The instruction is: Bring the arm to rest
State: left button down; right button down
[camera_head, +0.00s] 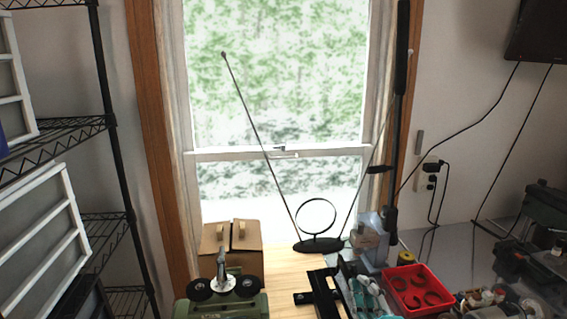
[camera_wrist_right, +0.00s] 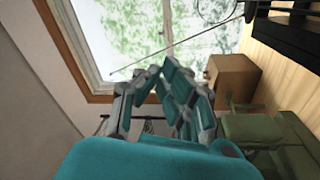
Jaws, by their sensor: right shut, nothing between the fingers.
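My right gripper (camera_head: 366,295), teal and grey, is low in the head view, right of the middle and among the tools on the bench. In the right wrist view its fingers (camera_wrist_right: 160,73) come together at the tips, shut and empty. They point towards the window and hold nothing. Most of my right arm is hidden in the head view. My left gripper is not in view.
A brown box (camera_head: 231,247) and a green machine (camera_head: 246,304) stand left on the bench; both also show in the wrist view. A ring on a black stand (camera_head: 319,245) is by the window. A red bin (camera_head: 418,288) stands right of the gripper.

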jog(key=s+d+f+m+g+h, duration=0.25)
jog(key=s+f+m+g, duration=0.2)
jog(key=f, duration=0.35)
jog(key=s+d+f+m+g+h, duration=0.2)
jog(key=s+d+f+m+g, duration=0.1)
jog(key=s+f+m, duration=0.4)
jog(key=s+f+m+g+y, duration=0.1)
jog(key=s+f+g, duration=0.3)
jog(key=s, duration=0.4)
jog(key=s+f+m+g, duration=0.1)
jog(key=s+f+g, duration=0.35)
jog(key=s, duration=0.45)
notch_tip(320, 180, down, 33)
jog(key=s+a+g+b, duration=0.1)
jog(key=s+b, duration=0.1)
jog(key=b, duration=0.4)
jog(key=s+d+f+g+b, duration=0.1)
jog(key=s+d+f+b, duration=0.2)
jog(key=s+f, duration=1.3)
notch_tip(320, 180, down, 4)
jog(key=shift+s+f+n+b, duration=0.1)
jog(key=shift+s+n+b, duration=0.2)
jog(key=shift+b, duration=0.35)
